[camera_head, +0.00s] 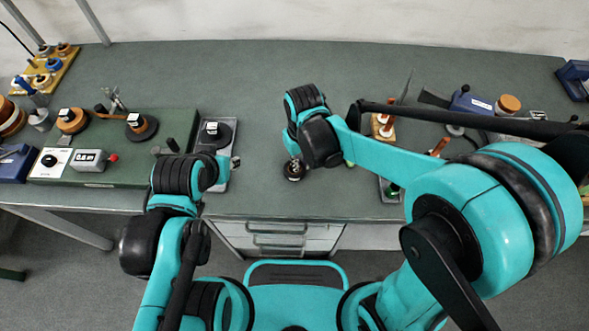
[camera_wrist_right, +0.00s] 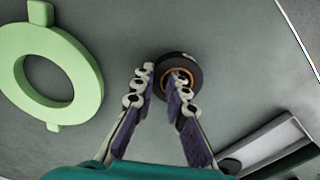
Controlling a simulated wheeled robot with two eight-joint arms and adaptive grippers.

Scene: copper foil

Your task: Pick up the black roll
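The black roll (camera_wrist_right: 196,68), a short dark ring with a copper-coloured inside, sits on the grey-green bench in the right wrist view. In the head view the roll (camera_head: 293,172) shows just below my right wrist. My right gripper (camera_wrist_right: 164,73) is open over the roll. One fingertip is at its left side, the other overlaps its copper centre. I cannot tell whether they touch it. My left arm (camera_head: 185,175) is over the front edge of the bench at left; its fingers are hidden.
A pale green ring (camera_wrist_right: 84,85) lies left of the roll in the wrist view. A metal tray (camera_wrist_right: 270,145) is at lower right. A green board (camera_head: 100,170) with devices fills the left bench. Tools and spools (camera_head: 508,103) crowd the right. The middle back is clear.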

